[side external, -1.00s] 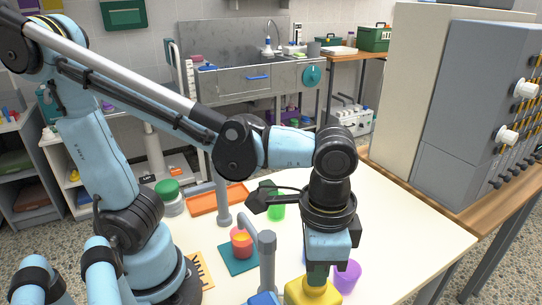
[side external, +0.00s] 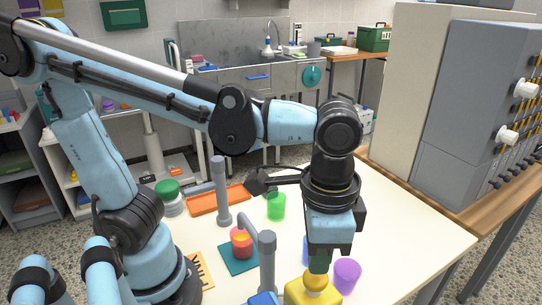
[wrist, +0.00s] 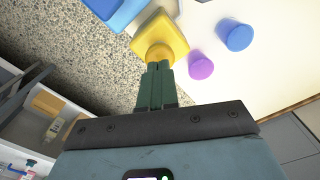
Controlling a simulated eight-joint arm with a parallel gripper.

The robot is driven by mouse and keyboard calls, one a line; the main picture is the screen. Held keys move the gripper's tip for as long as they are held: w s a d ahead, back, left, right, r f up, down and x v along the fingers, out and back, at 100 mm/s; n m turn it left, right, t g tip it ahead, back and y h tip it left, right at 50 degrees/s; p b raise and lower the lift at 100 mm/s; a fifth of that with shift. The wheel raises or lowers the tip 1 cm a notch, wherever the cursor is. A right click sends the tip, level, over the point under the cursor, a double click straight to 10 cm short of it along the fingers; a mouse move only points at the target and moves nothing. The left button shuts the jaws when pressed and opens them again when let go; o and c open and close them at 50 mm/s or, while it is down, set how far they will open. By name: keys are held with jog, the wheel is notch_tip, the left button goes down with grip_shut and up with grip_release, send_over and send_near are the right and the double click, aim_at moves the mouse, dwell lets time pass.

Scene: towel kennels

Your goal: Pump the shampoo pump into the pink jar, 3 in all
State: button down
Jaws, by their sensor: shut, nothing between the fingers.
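My gripper (side external: 319,268) is shut and empty, pointing down right over the rounded knob of a yellow pump (side external: 316,285). In the wrist view the fingertips (wrist: 157,66) meet or nearly meet the yellow pump (wrist: 160,46); I cannot tell whether they touch. A grey post (side external: 267,265) with a side spout stands left of the yellow pump. Its spout end is near the top of a reddish-pink jar (side external: 241,246) with an orange upper part. The jar stands upright on a teal mat (side external: 232,265). How post and yellow pump join is hidden.
A purple cup (side external: 347,276) stands close right of the yellow pump. A blue cup (wrist: 236,35) is beside it. A green cup (side external: 276,206), another grey post (side external: 221,193) and an orange tray (side external: 217,200) are farther back. The right of the table is clear.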

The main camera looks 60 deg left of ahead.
dwell(0.3)
jog(key=shift+r, duration=3)
jog(key=w+a+f+n+t, duration=0.3)
jog(key=a, duration=0.5)
jog(key=w+a+f+n+t, duration=0.3)
jog(key=a+f+t, duration=0.1)
jog(key=a, duration=0.4)
jog(key=shift+w+a, duration=0.2)
jog(key=shift+a, duration=0.05)
jog(key=c, duration=1.8)
grip_release()
